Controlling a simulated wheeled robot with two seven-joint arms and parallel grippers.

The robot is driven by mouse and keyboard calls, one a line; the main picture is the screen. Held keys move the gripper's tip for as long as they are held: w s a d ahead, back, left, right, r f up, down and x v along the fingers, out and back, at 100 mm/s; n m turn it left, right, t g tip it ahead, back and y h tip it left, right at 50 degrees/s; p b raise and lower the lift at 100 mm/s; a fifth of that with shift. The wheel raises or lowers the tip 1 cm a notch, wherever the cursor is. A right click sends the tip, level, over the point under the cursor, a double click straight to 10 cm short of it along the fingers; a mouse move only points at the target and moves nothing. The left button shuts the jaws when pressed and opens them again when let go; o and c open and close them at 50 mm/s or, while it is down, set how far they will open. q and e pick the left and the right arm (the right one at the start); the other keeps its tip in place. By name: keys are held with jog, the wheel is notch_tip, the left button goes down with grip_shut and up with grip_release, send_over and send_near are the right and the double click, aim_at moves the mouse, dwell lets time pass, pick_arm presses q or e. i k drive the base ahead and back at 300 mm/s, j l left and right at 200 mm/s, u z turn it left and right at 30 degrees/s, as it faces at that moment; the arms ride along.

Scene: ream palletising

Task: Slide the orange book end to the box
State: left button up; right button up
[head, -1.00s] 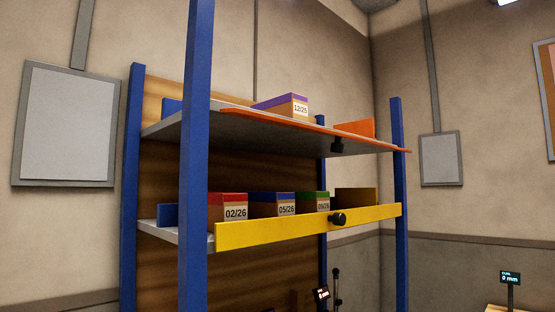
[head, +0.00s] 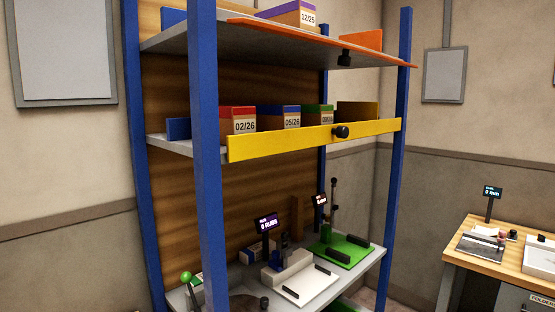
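The orange book end (head: 362,40) stands upright on the top shelf (head: 215,46), toward its right end. A box (head: 290,14) with a purple top and a label reading 12/25 sits on the same shelf to its left, cut by the top edge of the view. A stretch of bare shelf lies between the two. An orange strip (head: 290,39) runs along the shelf's front edge, with a black knob (head: 345,58) below it near the book end. Neither of my grippers is in view.
The middle shelf holds boxes with red (head: 238,119), blue (head: 279,117) and green (head: 318,118) tops behind a yellow front bar (head: 290,142). A blue post (head: 204,160) stands in front at left. Below is a bench with devices (head: 300,280); a wooden table (head: 500,262) stands at right.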

aim_at(372, 39)
jog(key=i+l+u, duration=0.1)
jog(key=l, duration=0.25)
jog(key=i+l, duration=0.3)
jog(key=i+l+u, duration=0.15)
jog(key=l, duration=0.25)
